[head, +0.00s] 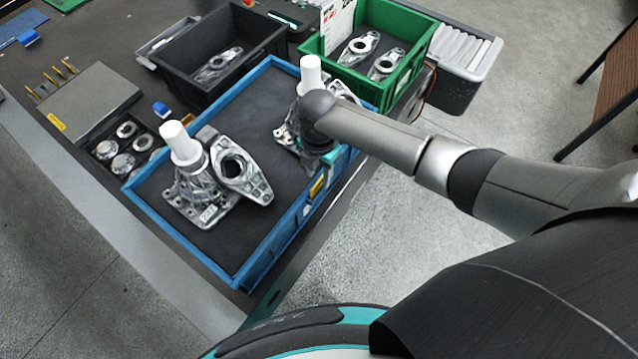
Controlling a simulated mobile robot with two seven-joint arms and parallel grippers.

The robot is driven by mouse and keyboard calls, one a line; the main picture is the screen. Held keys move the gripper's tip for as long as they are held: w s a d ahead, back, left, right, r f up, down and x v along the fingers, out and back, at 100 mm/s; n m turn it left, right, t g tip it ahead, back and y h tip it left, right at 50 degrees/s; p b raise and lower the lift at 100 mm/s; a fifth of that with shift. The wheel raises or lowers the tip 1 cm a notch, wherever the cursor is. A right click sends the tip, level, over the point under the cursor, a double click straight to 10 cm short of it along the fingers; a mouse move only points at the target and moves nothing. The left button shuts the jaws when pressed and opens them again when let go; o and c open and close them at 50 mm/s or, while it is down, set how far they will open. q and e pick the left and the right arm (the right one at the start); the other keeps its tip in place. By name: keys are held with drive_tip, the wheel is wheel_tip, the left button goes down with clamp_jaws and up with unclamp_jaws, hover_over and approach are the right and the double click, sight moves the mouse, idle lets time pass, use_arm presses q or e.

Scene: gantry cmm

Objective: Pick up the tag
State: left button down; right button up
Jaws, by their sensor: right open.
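A white card with dark and red print (337,22) stands upright at the left end of the green bin; it looks like a tag. A small yellow label (318,187) shows on the near right wall of the blue tray (262,270). I cannot tell which of them is the tag. My right arm reaches in from the right, and my right gripper (318,160) points down at the tray's right part, just above that label. Its fingers are mostly hidden by the wrist; it is open. My left gripper is not in view.
In the blue tray stand metal castings (205,190) with white cylinders on top, and more castings lie partly behind my wrist. A black bin (215,85) and a green bin (385,70) with metal parts stand behind. A grey box (88,100) lies left.

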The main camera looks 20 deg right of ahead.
drive_tip(key=shift+f, duration=0.75)
drive_tip(key=shift+c, duration=0.2)
clamp_jaws()
